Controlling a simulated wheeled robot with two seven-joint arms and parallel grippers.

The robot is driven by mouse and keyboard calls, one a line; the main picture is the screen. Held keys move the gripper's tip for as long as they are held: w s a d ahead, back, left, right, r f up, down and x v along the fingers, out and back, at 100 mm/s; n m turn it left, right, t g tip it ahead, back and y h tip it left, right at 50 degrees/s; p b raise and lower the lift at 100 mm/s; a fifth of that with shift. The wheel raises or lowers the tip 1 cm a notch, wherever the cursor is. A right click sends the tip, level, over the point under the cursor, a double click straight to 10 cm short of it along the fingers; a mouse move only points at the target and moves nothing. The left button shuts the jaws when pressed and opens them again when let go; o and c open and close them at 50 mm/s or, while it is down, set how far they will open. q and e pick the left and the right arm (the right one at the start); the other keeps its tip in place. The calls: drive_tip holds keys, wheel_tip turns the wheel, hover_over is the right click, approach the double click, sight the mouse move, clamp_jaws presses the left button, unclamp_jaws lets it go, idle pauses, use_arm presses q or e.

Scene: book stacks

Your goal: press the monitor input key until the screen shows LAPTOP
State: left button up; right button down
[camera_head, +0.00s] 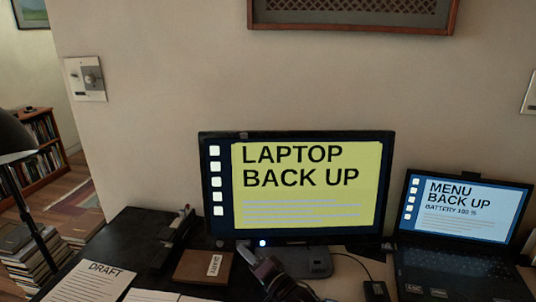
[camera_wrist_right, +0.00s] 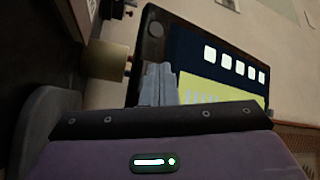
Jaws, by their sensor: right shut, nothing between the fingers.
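The monitor (camera_head: 300,185) stands on the dark desk. Its yellow screen reads LAPTOP BACK UP. A round dark spot that looks like a key (camera_head: 220,243) is at the lower left of its bezel; it also shows in the wrist view (camera_wrist_right: 155,29) near the monitor's corner. A small bright light shows on the lower bezel, right of that spot. My right gripper (camera_head: 244,251) is shut and empty just below the bezel. In the wrist view its fingertips (camera_wrist_right: 158,72) overlap the bezel, apart from the round spot; contact cannot be told. My left gripper is not in view.
A laptop (camera_head: 455,225) reading MENU BACK UP stands open at the right. A brown book (camera_head: 195,267), a DRAFT sheet (camera_head: 88,283) and a dark holder (camera_head: 172,240) lie left of my gripper. A lamp (camera_head: 25,190) is at far left.

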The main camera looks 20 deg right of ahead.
drive_tip(key=s+a+r+p, duration=0.1)
drive_tip(key=s+a+p, duration=0.1)
drive_tip(key=s+p, duration=0.3)
drive_tip(key=shift+s+a, duration=0.15)
drive_tip(key=shift+s, duration=0.1)
idle(0.8)
